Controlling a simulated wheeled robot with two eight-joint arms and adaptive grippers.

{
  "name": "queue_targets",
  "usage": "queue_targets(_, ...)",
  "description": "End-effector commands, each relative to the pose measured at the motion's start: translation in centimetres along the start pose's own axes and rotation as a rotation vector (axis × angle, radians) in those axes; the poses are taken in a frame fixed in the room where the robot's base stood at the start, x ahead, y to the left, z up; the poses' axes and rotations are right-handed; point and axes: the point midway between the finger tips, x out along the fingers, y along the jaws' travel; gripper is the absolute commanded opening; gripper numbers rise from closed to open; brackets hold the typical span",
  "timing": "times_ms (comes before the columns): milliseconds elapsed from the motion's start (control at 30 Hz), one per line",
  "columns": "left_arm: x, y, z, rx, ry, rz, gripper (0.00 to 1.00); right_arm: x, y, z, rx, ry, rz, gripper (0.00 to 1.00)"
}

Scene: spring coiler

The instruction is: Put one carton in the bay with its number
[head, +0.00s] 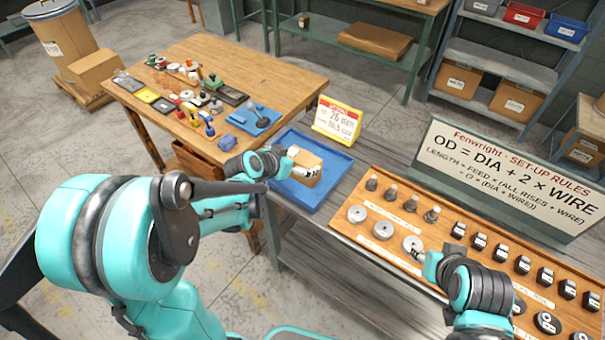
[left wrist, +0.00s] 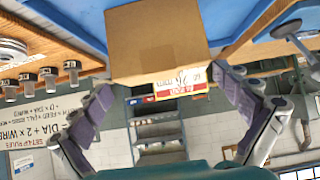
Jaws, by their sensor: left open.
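A small brown carton (head: 306,170) with a white label and dark print is at the blue tray (head: 322,194) on the workbench. The print is too small to read surely. My left gripper (head: 285,163) is just left of the carton, its fingers largely hidden in the head view. In the left wrist view the carton (left wrist: 158,42) sits ahead, between the lines of the two spread fingers (left wrist: 165,105), with gaps at both sides. My right gripper (head: 422,256) is over the wooden board, by a round disc; its jaws are unclear. No numbered bay can be made out surely.
The wooden board (head: 345,222) carries several pegs, discs and dark blocks. A rules sign (head: 508,178) stands behind it and a size card (head: 338,120) behind the tray. A wooden table (head: 225,62) with small tools is at left. Shelves (head: 495,62) hold bins and boxes.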

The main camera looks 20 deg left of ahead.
Motion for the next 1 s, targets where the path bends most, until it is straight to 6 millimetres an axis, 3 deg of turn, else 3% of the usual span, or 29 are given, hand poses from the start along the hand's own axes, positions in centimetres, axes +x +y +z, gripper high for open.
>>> queue_targets(500,6.6,-0.1,0.0,0.001,-0.001,0.001,1.0,2.6,0.0,1.9,0.0,0.0,0.0,0.4)
queue_targets(733,6.8,-0.1,-0.2,-0.001,-0.001,-0.001,1.0,2.5,0.0,1.8,0.0,0.0,0.0,0.4)
queue_targets(767,6.8,-0.1,-0.2,-0.001,-0.001,0.0,0.97,2.5,0.0,1.8,0.0,0.0,0.0,0.4)
queue_targets(1000,6.8,-0.1,-0.3,-0.001,0.0,0.0,0.36,2.5,0.0,1.8,0.0,0.0,0.0,0.4)
